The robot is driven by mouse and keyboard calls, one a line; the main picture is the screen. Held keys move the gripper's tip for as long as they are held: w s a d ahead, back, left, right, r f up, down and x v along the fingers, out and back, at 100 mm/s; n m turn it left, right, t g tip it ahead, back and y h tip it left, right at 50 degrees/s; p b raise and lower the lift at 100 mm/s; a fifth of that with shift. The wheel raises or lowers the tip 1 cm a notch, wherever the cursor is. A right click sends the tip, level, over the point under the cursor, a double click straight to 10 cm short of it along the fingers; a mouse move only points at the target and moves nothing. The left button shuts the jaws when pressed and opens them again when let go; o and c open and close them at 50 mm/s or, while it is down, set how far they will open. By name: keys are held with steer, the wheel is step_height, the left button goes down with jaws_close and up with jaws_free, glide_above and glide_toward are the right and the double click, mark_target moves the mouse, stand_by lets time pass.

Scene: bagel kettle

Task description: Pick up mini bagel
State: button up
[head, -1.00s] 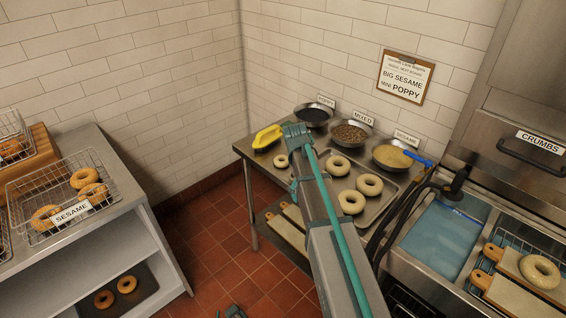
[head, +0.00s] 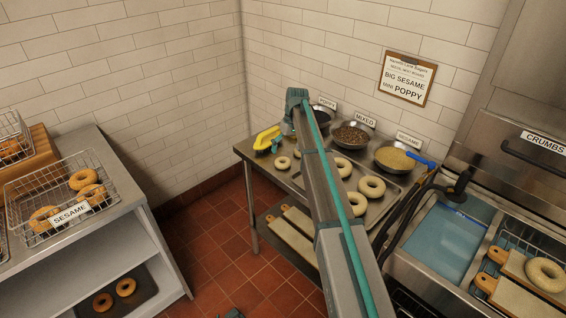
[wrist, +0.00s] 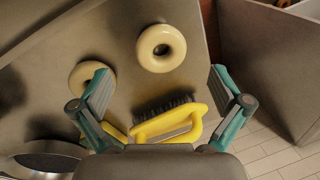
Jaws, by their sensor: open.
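Two small pale mini bagels lie on the steel table: one (head: 282,163) near the front left, and another (head: 297,154) beside my arm. In the wrist view, one mini bagel (wrist: 161,48) shows at top centre, ahead of the fingertips. The other (wrist: 82,78) is partly hidden behind the left finger. My gripper (head: 297,97) is raised above the table's back left in the head view. In the wrist view my gripper (wrist: 160,76) is open and empty, apart from both bagels.
A yellow-handled brush (wrist: 166,120) lies below the bagels in the wrist view, close to my gripper. A poppy bowl (head: 321,114), mixed bowl (head: 352,135) and sesame bowl (head: 397,156) line the wall. Larger bagels (head: 371,187) lie on a tray. A sign (head: 408,78) reads big sesame, mini poppy.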

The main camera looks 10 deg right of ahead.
mark_target(284, 159)
steer(key=shift+a+f+p, duration=0.2)
steer(key=shift+f+p, duration=0.2)
steer(key=shift+f, duration=0.5)
steer(key=shift+a+f+p, duration=0.2)
steer(key=shift+f+p, duration=0.25)
steer(key=shift+f, duration=0.45)
steer(key=shift+a+f+p, duration=0.2)
steer(key=shift+f+p, duration=0.2)
steer(key=shift+f, duration=0.5)
steer(key=c, duration=1.2)
steer(key=shift+r, duration=0.15)
steer(key=shift+r+b, duration=0.6)
steer(key=shift+b, duration=0.05)
steer(key=shift+s+d+r+b, duration=0.55)
steer(key=shift+s+r+b, duration=0.35)
steer(key=shift+s+r, duration=1.25)
steer(key=shift+s+d+r+b, duration=0.6)
steer(key=shift+s+r+b, duration=0.35)
steer(key=shift+s+r, duration=1.1)
steer(key=shift+s+d+r+b, duration=0.75)
steer(key=shift+s+r, duration=0.85)
steer(key=shift+s, duration=1.05)
steer(key=shift+a, duration=0.1)
